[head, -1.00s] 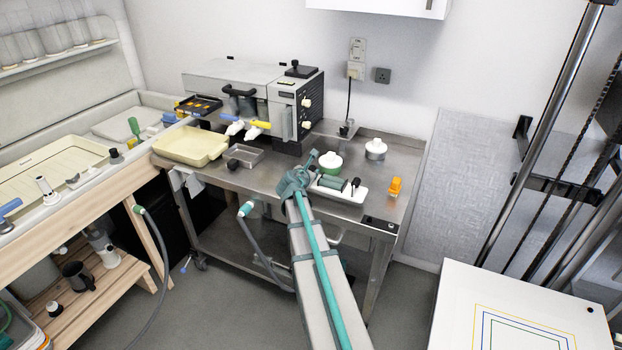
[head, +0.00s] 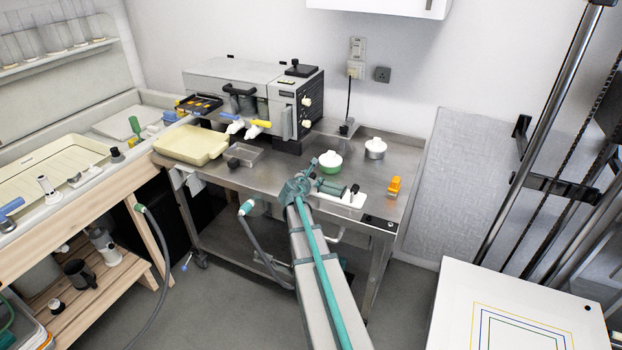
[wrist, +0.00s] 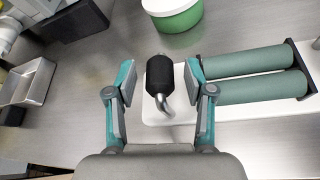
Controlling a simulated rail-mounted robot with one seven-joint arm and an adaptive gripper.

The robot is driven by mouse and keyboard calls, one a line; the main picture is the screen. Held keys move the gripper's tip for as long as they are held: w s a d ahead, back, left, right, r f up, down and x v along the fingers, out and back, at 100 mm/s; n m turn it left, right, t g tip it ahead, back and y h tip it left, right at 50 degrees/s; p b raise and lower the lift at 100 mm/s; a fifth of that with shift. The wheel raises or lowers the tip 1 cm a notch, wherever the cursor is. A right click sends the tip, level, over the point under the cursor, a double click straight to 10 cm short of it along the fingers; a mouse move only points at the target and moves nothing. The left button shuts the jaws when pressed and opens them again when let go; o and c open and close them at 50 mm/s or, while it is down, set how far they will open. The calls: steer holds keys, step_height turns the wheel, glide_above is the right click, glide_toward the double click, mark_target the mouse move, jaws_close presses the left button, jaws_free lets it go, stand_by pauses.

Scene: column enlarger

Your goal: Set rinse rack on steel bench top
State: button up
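No thing here is plainly a rack, so I cannot tell for sure which is the rinse rack. Nearest my gripper (wrist: 160,85) is a white flat base (head: 350,199) with two green rollers (wrist: 250,72) side by side. A black grip (wrist: 160,77) on a bent metal rod stands at the base's left end. My open fingers are on either side of this grip, with a gap to each finger. The steel bench top (head: 275,178) lies under the base.
A green-banded white tub (head: 330,161), a white-topped metal pot (head: 375,149) and an orange object (head: 394,188) stand near the base. A shallow metal tray (head: 246,155), cream tray (head: 190,145) and grey machine (head: 250,85) are further left. Bare steel lies before the metal tray.

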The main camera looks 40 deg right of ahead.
steer(key=b+v, duration=0.3)
steer(key=v, duration=0.9)
steer(key=s+a+f+m+g+y, duration=0.25)
steer(key=s+a+f, duration=0.3)
steer(key=f, duration=0.45)
steer(key=s+a+f+m+g+y, duration=0.15)
steer(key=s+a+f+m, duration=0.35)
steer(key=f, duration=0.5)
steer(key=s+a+f+m+g+y, duration=0.2)
steer(key=s+a+f, duration=0.3)
steer(key=f, duration=0.5)
steer(key=s+a+f+m+g+y, duration=0.1)
steer(key=s+a+f+m+g, duration=0.2)
steer(key=s+a, duration=0.3)
steer(key=s+a+f+m+g+y, duration=0.2)
steer(key=s+a+f+m, duration=0.2)
steer(key=s, duration=1)
steer(key=s+a+f+m+g+y, duration=0.2)
steer(key=s+a+f+m+g, duration=0.1)
steer(key=s+a+f, duration=0.4)
steer(key=s+a+m, duration=0.1)
steer(key=s+a, duration=0.2)
steer(key=shift+s+f+m+g, duration=0.15)
steer(key=shift+s+m+g, duration=0.15)
steer(key=shift+m, duration=0.05)
